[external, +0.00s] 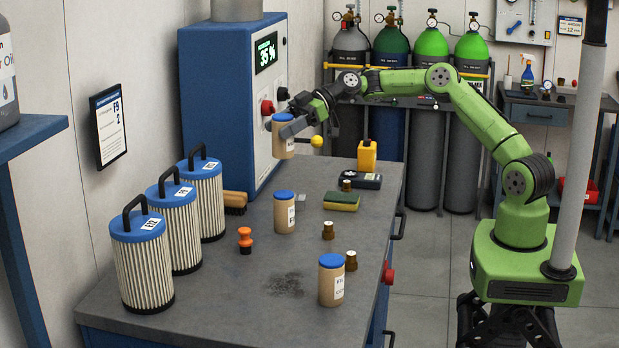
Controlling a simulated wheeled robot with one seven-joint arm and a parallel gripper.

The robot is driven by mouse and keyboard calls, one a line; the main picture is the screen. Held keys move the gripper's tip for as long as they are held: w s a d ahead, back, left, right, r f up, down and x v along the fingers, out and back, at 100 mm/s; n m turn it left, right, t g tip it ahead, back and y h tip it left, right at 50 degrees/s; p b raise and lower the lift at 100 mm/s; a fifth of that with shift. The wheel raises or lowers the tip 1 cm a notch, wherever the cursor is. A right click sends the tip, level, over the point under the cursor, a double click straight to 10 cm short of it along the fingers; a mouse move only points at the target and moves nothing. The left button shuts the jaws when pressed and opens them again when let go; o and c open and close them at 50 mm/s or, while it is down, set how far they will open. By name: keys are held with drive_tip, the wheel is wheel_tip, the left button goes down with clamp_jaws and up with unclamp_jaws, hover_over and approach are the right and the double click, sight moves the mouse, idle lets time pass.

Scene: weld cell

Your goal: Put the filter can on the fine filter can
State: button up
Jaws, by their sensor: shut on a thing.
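My gripper (296,121) is shut on a tan can with a blue lid (283,143). It holds this can upright above the back part of the bench, in front of the blue cabinet. Two similar tan cans with blue lids stand upright on the bench: one near the middle (284,216) and one at the front right (331,284). Each has a white label, too small to read surely, so I cannot tell which is the fine filter can. The held can is apart from both. My gripper hides part of its side.
Several large pleated filters with black handles (143,268) stand along the bench's left side. The blue cabinet (215,100) rises behind. An orange-topped stamp (245,240), small brown bottles (328,231), a sponge (342,202) and a yellow bottle (367,156) stand about.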

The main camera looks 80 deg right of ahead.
wheel_tip(320, 180, down, 10)
drive_tip(key=shift+w+r+b, duration=0.1)
drive_tip(key=shift+b, duration=0.2)
drive_tip(key=o, duration=1.1)
